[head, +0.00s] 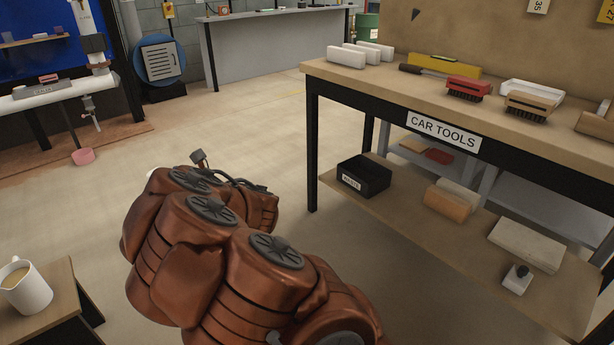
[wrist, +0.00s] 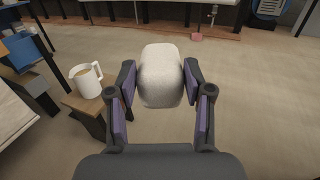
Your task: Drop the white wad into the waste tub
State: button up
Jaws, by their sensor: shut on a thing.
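My gripper (wrist: 160,92) is shut on the white wad (wrist: 160,75), a rounded, rough-textured lump held between its purple-padded fingers above the open floor in the wrist view. In the head view my arm hides most of the wad and the gripper; a small pale bit shows past the arm at the left. The waste tub (head: 364,177) is a small black open box with a white label, on the lower shelf of the bench at the right in the head view. The gripper is apart from the tub, to its left. The tub is not in the wrist view.
The workbench (head: 440,138) labelled "CAR TOOLS" has brushes and white blocks on top. Its lower shelf (head: 400,205) also holds a sponge-like block (head: 450,200) and a pale stack (head: 527,243). A small table with a mug (head: 25,287) stands at lower left. The floor between is clear.

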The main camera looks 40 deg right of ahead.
aim_at(364, 176)
jog(key=u, duration=1.5)
jog(key=k, duration=1.35)
jog(key=z, duration=2.1)
jog(key=i, duration=1)
